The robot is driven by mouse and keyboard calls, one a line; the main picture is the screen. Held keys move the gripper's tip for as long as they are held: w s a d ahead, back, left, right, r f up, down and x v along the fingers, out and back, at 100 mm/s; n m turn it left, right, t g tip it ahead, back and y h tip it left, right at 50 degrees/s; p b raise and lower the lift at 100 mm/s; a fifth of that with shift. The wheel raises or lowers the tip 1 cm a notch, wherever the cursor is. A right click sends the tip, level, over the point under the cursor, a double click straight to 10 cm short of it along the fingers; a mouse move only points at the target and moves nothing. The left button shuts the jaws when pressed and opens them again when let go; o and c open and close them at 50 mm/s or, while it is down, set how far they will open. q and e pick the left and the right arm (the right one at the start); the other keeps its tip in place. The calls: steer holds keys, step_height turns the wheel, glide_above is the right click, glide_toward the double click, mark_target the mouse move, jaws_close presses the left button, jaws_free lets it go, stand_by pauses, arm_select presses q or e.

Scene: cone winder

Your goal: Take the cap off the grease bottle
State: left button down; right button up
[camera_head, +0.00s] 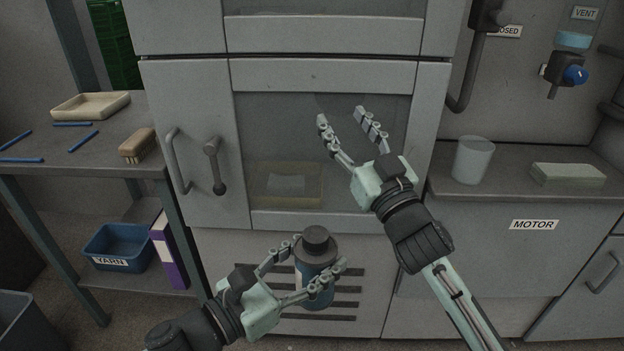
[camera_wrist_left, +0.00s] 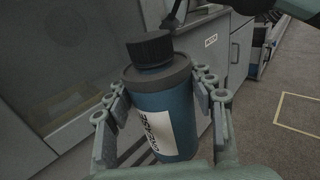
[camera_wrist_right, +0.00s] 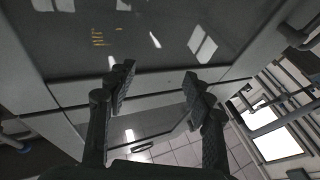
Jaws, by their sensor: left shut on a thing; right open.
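The grease bottle (camera_head: 316,262) is blue with a grey shoulder and a dark cap (camera_head: 316,241) on top. My left gripper (camera_head: 318,278) is shut around the bottle's body and holds it in front of the machine's lower panel. In the left wrist view the bottle (camera_wrist_left: 162,112) stands nearly upright between the fingers, its white label partly visible, and the ridged black cap (camera_wrist_left: 150,49) sits on its neck. My right gripper (camera_head: 346,116) is open and empty, above and to the right of the bottle, in front of the machine's window. Its spread fingers show in the right wrist view (camera_wrist_right: 157,88).
A table (camera_head: 85,168) at left holds a tray (camera_head: 90,106), a brush (camera_head: 137,146) and several blue sticks. At right, a counter carries a translucent cup (camera_head: 472,160) and a pale green block (camera_head: 567,175). Door handles (camera_head: 213,165) protrude from the machine left of my right gripper.

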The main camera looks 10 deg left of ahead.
steer(key=s+a+r+n+g+y, duration=0.4)
steer(key=s+a+r+n+y, duration=0.15)
steer(key=a+r+y, duration=0.35)
steer(key=s+a+r+n+g+h, duration=0.1)
steer(key=s+a+r+n+g, duration=0.1)
steer(key=s+a+n+g, duration=0.75)
steer(key=s+a+r+n+g+h, duration=0.1)
steer(key=s+a+n+g, duration=0.3)
steer(key=s+n+g, duration=0.6)
steer(key=m+t+h, duration=0.5)
steer(key=m+h, duration=0.3)
steer(key=h, duration=1)
glide_above(312, 233)
steer(key=shift+g, duration=0.25)
steer(key=f, duration=1.3)
steer(key=shift+s+a+f, duration=0.2)
steer(key=shift+a, duration=0.1)
steer(key=shift+w+d+m, duration=0.2)
steer(key=shift+d+m, duration=0.1)
steer(key=shift+d+f, duration=0.1)
steer(key=shift+f, duration=3.8)
